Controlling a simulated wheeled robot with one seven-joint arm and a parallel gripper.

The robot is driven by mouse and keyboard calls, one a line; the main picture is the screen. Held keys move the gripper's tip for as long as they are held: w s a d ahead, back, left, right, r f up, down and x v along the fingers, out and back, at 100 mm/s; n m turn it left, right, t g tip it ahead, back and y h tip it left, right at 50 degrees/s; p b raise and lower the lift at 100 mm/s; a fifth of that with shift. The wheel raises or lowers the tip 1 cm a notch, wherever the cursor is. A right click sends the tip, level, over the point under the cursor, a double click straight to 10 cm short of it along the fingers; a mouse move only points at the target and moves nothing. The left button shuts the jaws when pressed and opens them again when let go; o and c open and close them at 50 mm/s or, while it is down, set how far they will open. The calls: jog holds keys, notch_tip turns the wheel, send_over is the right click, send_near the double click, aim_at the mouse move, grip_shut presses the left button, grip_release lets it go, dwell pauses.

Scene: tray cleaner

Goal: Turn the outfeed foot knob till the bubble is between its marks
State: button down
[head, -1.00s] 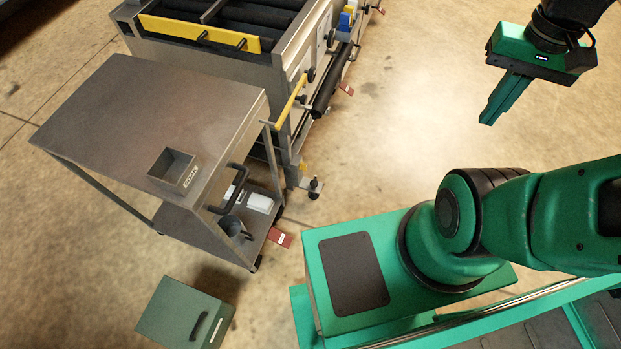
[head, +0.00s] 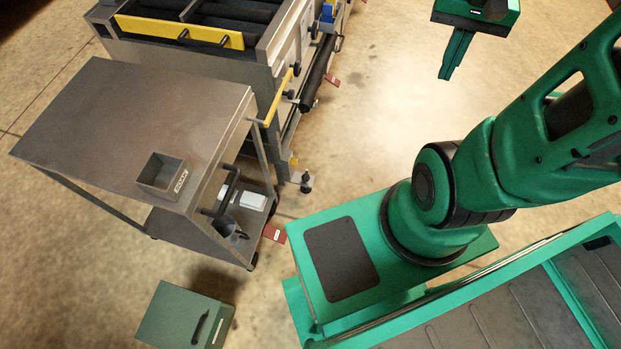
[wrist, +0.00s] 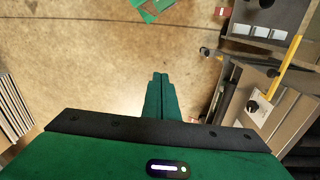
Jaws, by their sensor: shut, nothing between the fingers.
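The tray cleaner (head: 275,75) is a grey metal machine at the top of the head view. A foot with a dark knob (head: 306,183) stands under its near corner, close to the floor. A small yellow piece sits just above that foot. I cannot make out a bubble or its marks in either view. My green gripper (head: 444,78) is shut and empty, high over open floor to the right of the machine and well apart from the foot. In the wrist view its fingers (wrist: 160,76) are together over bare floor, with the machine at the right.
A steel cart (head: 130,120) with a small open box (head: 161,176) on top stands beside the machine, left of the foot. A green case (head: 184,315) lies on the floor at the front. Red tags are near the floor.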

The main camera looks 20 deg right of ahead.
jog(key=w+d+f+m, duration=0.3)
jog(key=w+f, duration=1)
jog(key=w, duration=0.2)
jog(key=w+a+f+m+y, duration=0.15)
jog(key=w+f, duration=0.25)
jog(key=f, duration=0.4)
jog(key=w+d+f+m+h, duration=0.1)
jog(key=w+f+m, duration=0.15)
jog(key=f, duration=0.55)
jog(key=m+t+y, duration=0.3)
jog(key=m+y, duration=0.1)
jog(key=m, duration=0.6)
send_near(306, 176)
jog(key=s+d+r, duration=0.1)
jog(key=s+d, duration=0.3)
jog(key=d, duration=0.1)
jog(key=w+a+f, duration=0.1)
jog(key=a+f, duration=0.1)
jog(key=w+a+f, duration=0.1)
jog(key=a+f, duration=0.1)
jog(key=f, duration=0.1)
jog(key=w+a+f, duration=0.1)
jog(key=a+f, duration=0.1)
jog(key=f, duration=0.1)
jog(key=shift+w+f, duration=0.25)
jog(key=shift+w, duration=0.05)
jog(key=shift+w+a, duration=0.25)
jog(key=shift+a, duration=0.05)
